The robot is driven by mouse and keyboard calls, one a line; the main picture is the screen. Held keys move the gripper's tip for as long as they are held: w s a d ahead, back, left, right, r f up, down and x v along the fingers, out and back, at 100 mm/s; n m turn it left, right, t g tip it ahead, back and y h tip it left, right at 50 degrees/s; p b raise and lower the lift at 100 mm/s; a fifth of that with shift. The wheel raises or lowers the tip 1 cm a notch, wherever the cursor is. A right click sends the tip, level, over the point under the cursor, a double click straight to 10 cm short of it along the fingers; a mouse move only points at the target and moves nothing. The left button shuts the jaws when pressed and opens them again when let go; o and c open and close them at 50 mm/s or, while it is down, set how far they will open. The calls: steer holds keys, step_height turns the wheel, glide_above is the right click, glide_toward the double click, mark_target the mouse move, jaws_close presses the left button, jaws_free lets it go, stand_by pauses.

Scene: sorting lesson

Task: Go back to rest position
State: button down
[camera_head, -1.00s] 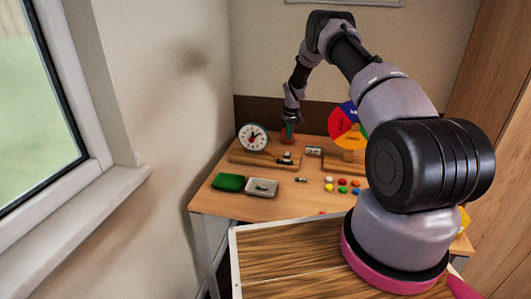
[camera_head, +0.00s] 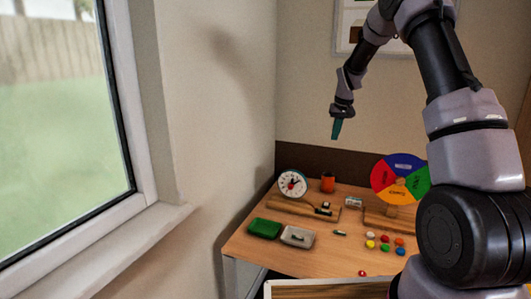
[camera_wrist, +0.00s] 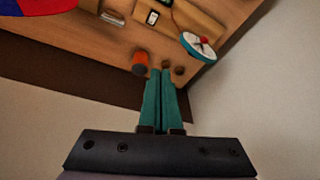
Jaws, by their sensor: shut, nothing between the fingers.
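My gripper (camera_head: 337,129) hangs in the air above the back of the table, in front of the wall, with its teal fingers pointing down. In the wrist view its fingers (camera_wrist: 165,74) are together with nothing between them.
The wooden table (camera_head: 300,260) holds a clock (camera_head: 292,184), a colour wheel (camera_head: 400,180), a green box (camera_head: 264,228), a grey tray (camera_head: 297,237) and several coloured pieces (camera_head: 385,239). A window (camera_head: 60,130) is at the left. The air around my gripper is free.

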steer(key=s+a+r+m+t, duration=0.2)
steer(key=s+r, duration=1.8)
steer(key=s, duration=0.1)
steer(key=s+a+m+t+y, duration=0.1)
steer(key=s+t, duration=0.1)
steer(key=s, duration=2)
steer(key=shift+s+a+r+m, duration=0.2)
steer(key=shift+a+r+m, duration=0.05)
steer(key=shift+r+m, duration=0.2)
